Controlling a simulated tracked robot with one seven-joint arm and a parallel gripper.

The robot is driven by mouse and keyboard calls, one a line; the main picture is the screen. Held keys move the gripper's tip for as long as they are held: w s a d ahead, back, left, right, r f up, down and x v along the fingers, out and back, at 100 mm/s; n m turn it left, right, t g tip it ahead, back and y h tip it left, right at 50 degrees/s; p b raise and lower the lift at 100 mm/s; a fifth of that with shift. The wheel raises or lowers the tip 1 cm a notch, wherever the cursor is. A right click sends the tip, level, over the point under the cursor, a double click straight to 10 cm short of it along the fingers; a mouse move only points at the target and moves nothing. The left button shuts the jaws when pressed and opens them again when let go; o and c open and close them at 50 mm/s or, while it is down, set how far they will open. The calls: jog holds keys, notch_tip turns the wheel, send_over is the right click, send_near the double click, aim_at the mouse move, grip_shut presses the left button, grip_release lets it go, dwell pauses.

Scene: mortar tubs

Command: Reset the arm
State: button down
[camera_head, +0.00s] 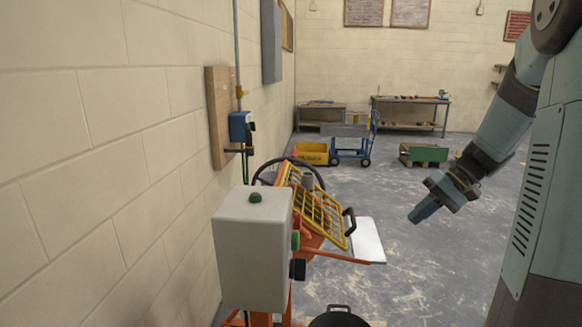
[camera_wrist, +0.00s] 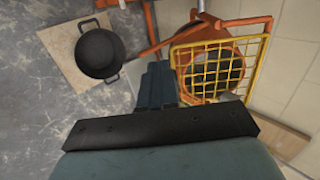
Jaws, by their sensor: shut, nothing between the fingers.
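My gripper (camera_head: 424,209) hangs at the end of my arm on the right side of the head view, pointing down and to the left above the grey floor. Its fingers are shut together and hold nothing. In the wrist view the closed fingers (camera_wrist: 158,84) show in the middle, past the dark gripper body. The gripper is apart from the orange machine with its yellow grid guard (camera_head: 318,212), which stands to its left by the wall.
A grey control box (camera_head: 252,250) stands in front of the machine. A black tub (camera_wrist: 99,54) sits on a board (camera_wrist: 66,40) on the floor. A green crate (camera_head: 424,153), a blue trolley (camera_head: 350,150) and a workbench (camera_head: 410,101) are farther back. The floor at right centre is clear.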

jog(key=s+a+r+t+h, duration=0.1)
jog(key=s+a+r+h, duration=0.1)
jog(key=s, duration=0.4)
jog(key=s+a+r+t+h, duration=0.2)
jog(key=s+a+r+h, duration=0.1)
jog(key=s, duration=0.4)
jog(key=s+a+r+t+h, duration=0.2)
jog(key=s+a+r+h, duration=0.1)
jog(key=s, duration=0.3)
jog(key=shift+s+r+n, duration=0.2)
jog(key=shift+r+n, duration=0.2)
jog(key=shift+r, duration=0.35)
